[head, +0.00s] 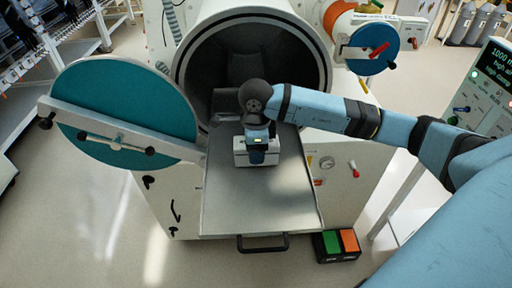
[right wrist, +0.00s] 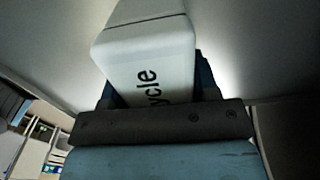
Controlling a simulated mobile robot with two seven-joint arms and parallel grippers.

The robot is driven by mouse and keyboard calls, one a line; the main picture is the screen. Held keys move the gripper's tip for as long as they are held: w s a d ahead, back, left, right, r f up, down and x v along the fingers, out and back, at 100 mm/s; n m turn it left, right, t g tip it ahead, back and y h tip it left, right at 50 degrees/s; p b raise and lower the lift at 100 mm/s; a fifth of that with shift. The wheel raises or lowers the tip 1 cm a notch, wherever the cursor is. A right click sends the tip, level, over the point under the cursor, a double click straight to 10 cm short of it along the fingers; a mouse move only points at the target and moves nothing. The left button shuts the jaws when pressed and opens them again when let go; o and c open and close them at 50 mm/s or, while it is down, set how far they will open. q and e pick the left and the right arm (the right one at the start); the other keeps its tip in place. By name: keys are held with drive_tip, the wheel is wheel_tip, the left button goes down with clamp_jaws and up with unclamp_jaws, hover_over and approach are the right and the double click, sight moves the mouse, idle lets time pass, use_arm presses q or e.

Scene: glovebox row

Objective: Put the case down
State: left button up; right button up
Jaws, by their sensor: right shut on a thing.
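The case (head: 242,158) is a small white box with a seam under its lid. In the head view it is at the metal tray (head: 262,205) in front of the open round chamber; I cannot tell whether it touches the tray. My right gripper (head: 262,158) comes down over it and is shut on it. In the right wrist view the case (right wrist: 150,65) fills the space between the fingers, with dark letters "ycle" on its side. The gripper hides part of the case in the head view. My left gripper is not in view.
The round chamber opening (head: 225,60) is behind the tray. Its teal door (head: 125,100) stands open at the left. A smaller blue round door (head: 368,50) is at the upper right. Green and orange pedals (head: 338,243) are on the floor. The tray's front part is clear.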

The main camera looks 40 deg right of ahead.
drive_tip(key=shift+f, duration=0.15)
drive_tip(key=o, duration=1)
drive_tip(key=shift+o, duration=0.2)
drive_tip(key=shift+r, duration=0.4)
wheel_tip(320, 180, up, 12)
drive_tip(key=shift+f+b, duration=0.2)
drive_tip(key=shift+b, duration=0.3)
